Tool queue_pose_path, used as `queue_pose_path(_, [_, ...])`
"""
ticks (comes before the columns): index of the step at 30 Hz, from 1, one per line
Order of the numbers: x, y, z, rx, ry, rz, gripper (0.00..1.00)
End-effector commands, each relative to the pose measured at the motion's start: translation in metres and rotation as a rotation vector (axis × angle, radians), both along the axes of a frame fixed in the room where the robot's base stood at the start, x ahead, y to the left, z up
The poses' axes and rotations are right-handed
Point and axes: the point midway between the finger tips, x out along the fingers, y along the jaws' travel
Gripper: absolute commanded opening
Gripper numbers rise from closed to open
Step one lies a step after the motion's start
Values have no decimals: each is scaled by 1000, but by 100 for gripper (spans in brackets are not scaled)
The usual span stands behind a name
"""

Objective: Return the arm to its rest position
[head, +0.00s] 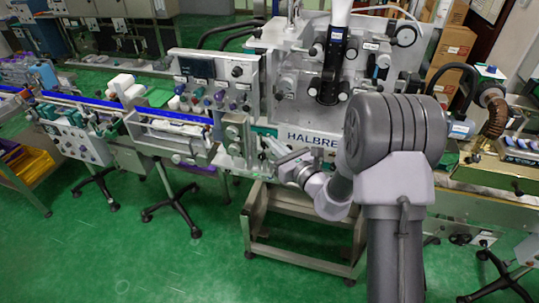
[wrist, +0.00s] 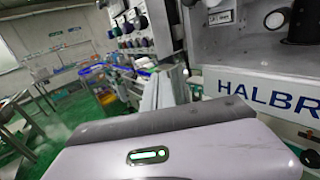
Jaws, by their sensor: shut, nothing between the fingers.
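My gripper (head: 286,157) is at the end of my folded grey arm in the head view. It is shut and empty, in front of the lower left part of the sleeve applicator (head: 300,98), just left of its lettered front. From this view I cannot tell whether it touches anything. In the wrist view, the pale gripper housing with a green light fills the bottom of the picture, and the fingertips are hard to make out. The machine's lettered white front (wrist: 247,88) is at the right there.
A conveyor with a blue rail (head: 85,98) runs off to the left. A control panel (head: 215,85) with knobs stands beside the machine. A metal stand (head: 295,233) is below my gripper. Another bench (head: 490,178) is at the right. The green floor (head: 130,250) at lower left is clear.

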Motion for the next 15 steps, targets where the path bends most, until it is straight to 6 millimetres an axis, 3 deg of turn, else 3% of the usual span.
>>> queue_pose_path(4, [-24,10,0,0,1,2,0])
queue_pose_path(11, [-34,15,1,-4,-1,10,0])
queue_pose_path(14, [-51,41,20,-50,-41,130,0])
queue_pose_path(15, [-70,61,34,-100,-73,231,0])
